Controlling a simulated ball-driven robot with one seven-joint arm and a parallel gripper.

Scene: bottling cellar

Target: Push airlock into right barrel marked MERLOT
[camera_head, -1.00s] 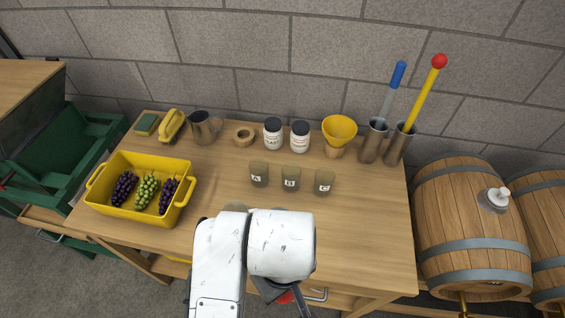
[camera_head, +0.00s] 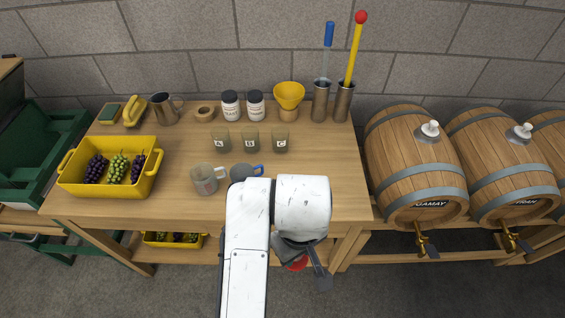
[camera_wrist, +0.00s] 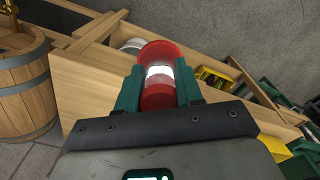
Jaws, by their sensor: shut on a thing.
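My gripper (camera_wrist: 158,85) is shut on a red cylinder with a clear and white band, taken to be the airlock (camera_wrist: 158,58); its green fingers press both sides. In the head view, a bit of the red airlock (camera_head: 297,265) shows below my arm, in front of the table. No barrel marked MERLOT can be read. The left barrel (camera_head: 408,165) reads GAMAY and the middle one (camera_head: 495,165) appears to read SYRAH. A third barrel (camera_head: 551,140) is cut off at the right edge, its label out of view.
Both nearer barrels carry white stoppers (camera_head: 430,130) on top and brass taps below. The wooden table (camera_head: 330,195) bears a yellow grape bin (camera_head: 75,165), lettered cups, jars, a funnel and tall metal cylinders. Floor in front of the barrel rack (camera_head: 385,257) looks clear.

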